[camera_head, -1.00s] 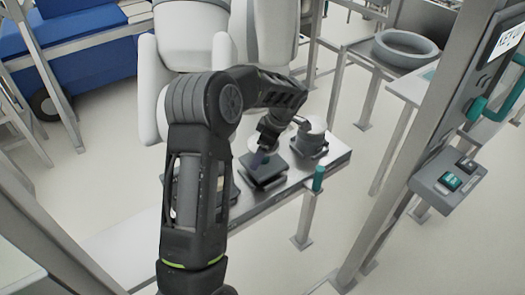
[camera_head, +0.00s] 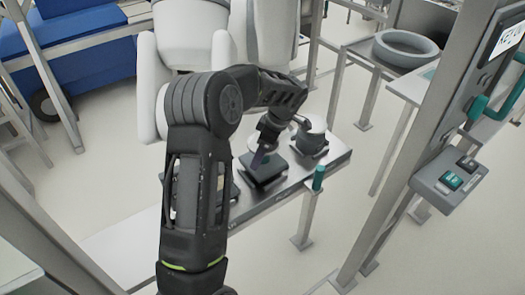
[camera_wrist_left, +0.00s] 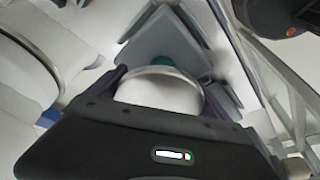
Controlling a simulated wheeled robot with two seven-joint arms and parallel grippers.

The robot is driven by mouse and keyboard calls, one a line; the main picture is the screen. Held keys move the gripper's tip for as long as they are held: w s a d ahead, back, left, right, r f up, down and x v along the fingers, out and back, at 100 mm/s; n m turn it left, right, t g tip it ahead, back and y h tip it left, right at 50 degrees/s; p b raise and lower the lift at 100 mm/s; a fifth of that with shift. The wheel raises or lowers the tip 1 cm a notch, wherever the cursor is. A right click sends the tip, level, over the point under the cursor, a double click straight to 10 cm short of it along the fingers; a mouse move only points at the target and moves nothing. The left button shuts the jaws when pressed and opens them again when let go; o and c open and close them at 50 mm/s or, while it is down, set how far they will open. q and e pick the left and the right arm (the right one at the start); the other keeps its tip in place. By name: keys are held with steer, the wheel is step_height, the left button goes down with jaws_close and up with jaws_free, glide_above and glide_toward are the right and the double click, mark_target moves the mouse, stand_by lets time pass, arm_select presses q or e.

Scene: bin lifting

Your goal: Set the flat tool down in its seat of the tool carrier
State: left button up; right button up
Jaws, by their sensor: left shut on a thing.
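The tool carrier (camera_head: 285,192) is a long grey bench-like tray in the middle of the head view. The flat tool (camera_head: 264,171) is a dark square plate with a teal patch, low over the carrier; I cannot tell whether it touches its seat. My left gripper (camera_head: 260,158) is shut on it from above. In the left wrist view the flat tool (camera_wrist_left: 165,42) shows as a grey plate beyond a white round part between the fingers of the left gripper (camera_wrist_left: 165,85). The underside and seat are hidden. My right gripper is out of view.
A round grey tool (camera_head: 312,138) stands on the carrier just right of the flat tool. A metal upright with a button box (camera_head: 450,182) stands right. My arm hides the carrier's left part.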

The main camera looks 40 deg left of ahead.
arm_select(q)
steer(key=shift+r+b, duration=0.15)
steer(key=shift+b, duration=0.15)
stand_by(0.9)
steer(key=shift+f+b, duration=1.1)
steer(key=shift+b, duration=0.25)
stand_by(1.2)
stand_by(0.4)
steer(key=o, duration=1.8)
steer(key=shift+c, duration=0.2)
steer(key=shift+o, duration=0.2)
steer(key=shift+f, duration=0.15)
steer(key=b+v, duration=0.1)
steer(key=v, duration=0.7)
